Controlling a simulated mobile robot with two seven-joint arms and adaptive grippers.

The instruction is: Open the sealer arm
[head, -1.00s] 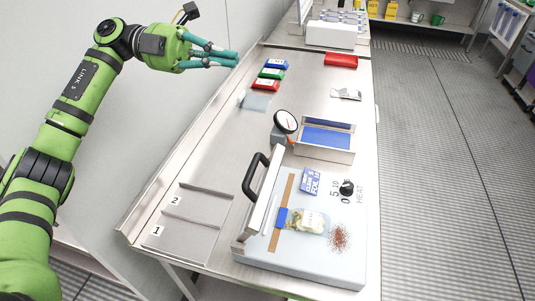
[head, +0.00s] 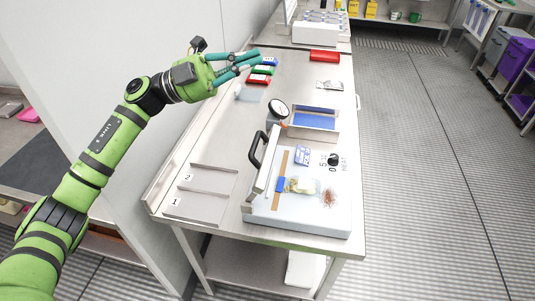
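The bag sealer (head: 296,221) is a pale grey box on the bench's near end. Its sealer arm (head: 265,168), a metal bar with a black handle (head: 256,148), stands raised along the left side, beside the brown sealing strip (head: 284,165), which shows uncovered. A clear bag (head: 301,185) with pale contents and a blue end lies on the sealer top across the strip. My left gripper (head: 259,56) has teal fingers spread apart with nothing between them. It is far from the handle, above the bench's back left. My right gripper is out of view.
Reddish spice (head: 329,197) is spilled on the sealer. A round dial gauge (head: 278,110) and a blue-lined tray (head: 312,121) stand just behind it. Numbered metal slots (head: 202,192) lie left. Coloured packets (head: 262,71) lie under my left gripper.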

